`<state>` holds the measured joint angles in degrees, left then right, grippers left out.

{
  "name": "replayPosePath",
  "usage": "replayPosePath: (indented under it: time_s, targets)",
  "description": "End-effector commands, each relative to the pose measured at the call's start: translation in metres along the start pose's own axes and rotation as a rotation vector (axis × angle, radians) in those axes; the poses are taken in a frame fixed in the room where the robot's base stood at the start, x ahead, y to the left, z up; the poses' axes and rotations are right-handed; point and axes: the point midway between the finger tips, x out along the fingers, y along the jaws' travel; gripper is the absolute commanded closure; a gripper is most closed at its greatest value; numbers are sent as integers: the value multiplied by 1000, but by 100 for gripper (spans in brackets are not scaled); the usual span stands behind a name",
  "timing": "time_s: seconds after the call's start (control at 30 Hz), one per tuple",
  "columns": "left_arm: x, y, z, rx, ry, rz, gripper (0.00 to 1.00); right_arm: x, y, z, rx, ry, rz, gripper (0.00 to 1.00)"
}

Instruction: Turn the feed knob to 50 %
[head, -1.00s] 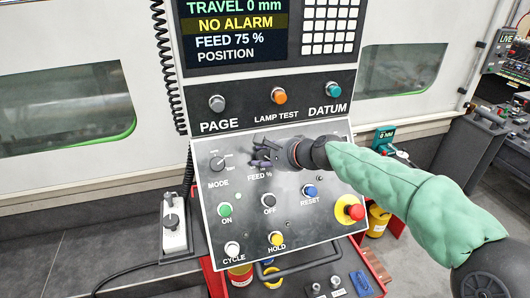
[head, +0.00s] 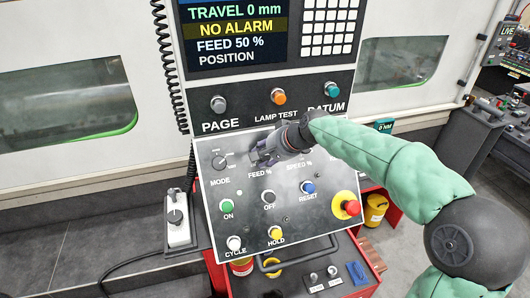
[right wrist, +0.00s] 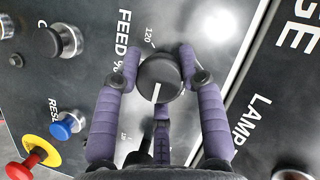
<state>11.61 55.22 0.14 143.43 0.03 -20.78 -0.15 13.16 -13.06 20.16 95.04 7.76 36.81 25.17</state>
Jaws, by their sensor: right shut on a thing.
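The feed knob (right wrist: 160,76) is black with a white pointer line and sits on the grey control panel (head: 300,218). My right gripper (right wrist: 160,68) has its purple fingers closed around the knob in the right wrist view. In the head view my right gripper (head: 262,157) is at the panel just above the FEED % label and hides the knob. The display (head: 228,40) reads FEED 50 % and NO ALARM. My left gripper is not in view.
The mode knob (head: 220,160) is left of my gripper. Below are the green ON button (head: 227,206), the blue RESET button (head: 307,187) and the red emergency stop (head: 351,208). The PAGE button (head: 218,104) and lamp test button (head: 278,97) are above.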

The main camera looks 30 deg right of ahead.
Motion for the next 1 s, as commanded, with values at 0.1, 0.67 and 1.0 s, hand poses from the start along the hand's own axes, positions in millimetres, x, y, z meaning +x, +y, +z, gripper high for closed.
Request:
replayPosePath:
  time_s: [0.1,0.67,1.0]
  targets:
    - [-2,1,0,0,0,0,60,0,-1,0,-23,-3,8,92]
    - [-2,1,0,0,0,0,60,1,0,2,-36,-8,16,43]
    - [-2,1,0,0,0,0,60,0,0,1,-35,-5,16,36]
